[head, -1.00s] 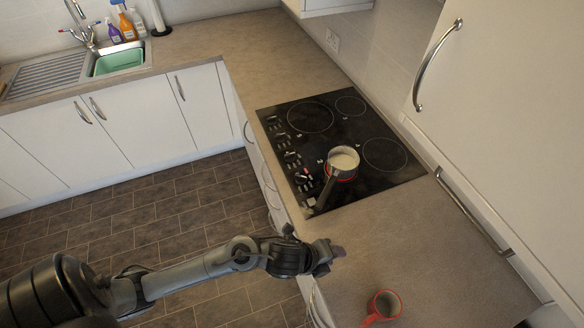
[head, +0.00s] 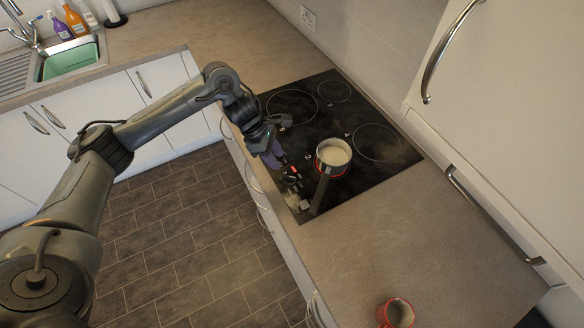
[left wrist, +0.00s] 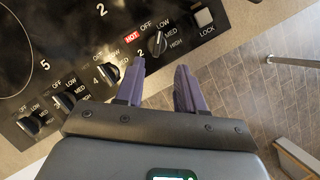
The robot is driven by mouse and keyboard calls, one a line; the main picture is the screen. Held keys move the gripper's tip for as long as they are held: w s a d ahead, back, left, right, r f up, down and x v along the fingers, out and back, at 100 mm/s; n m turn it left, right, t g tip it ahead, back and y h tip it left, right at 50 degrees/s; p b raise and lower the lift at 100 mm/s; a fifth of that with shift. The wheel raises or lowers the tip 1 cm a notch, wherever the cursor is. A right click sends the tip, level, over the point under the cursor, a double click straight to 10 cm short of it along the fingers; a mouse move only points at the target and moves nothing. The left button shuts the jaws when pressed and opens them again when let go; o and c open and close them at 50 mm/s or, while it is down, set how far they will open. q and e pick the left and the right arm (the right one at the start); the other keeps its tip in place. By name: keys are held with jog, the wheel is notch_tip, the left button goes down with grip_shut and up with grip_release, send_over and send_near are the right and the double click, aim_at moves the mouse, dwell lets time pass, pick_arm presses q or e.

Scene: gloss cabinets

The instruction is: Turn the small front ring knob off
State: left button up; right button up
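The black hob (head: 385,170) has a column of knobs along its front edge. A pot of pale liquid (head: 335,153) stands on the small front ring, which glows red around the pot's base. In the left wrist view, a dark knob (left wrist: 157,44) has OFF, LOW, MED and HIGH marks, with a lit red HOT label (left wrist: 132,37) beside it. My left gripper (head: 274,156) is over the knob row. In its wrist view its purple fingers (left wrist: 160,66) are apart and empty, with that knob just beyond the gap between their tips. My right gripper is not in view.
The pot's handle (head: 320,190) reaches toward the hob's near front corner. A red mug (head: 397,313) stands on the worktop (head: 400,240), which is otherwise clear there. Other knobs (left wrist: 107,72) and a LOCK button (left wrist: 202,17) flank the HOT-labelled knob.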

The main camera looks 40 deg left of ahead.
aim_at(289, 177)
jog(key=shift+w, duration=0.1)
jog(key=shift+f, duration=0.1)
pick_arm(q)
jog(key=p+x, duration=0.1)
jog(key=x, duration=0.3)
jog(key=p+x, duration=0.1)
jog(key=x, duration=0.4)
jog(key=shift+a, duration=0.25)
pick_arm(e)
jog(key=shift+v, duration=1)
pick_arm(q)
jog(key=shift+w+d+f, duration=0.15)
jog(key=shift+f, duration=0.5)
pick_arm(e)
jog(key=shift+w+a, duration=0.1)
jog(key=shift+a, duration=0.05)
pick_arm(q)
grip_shut()
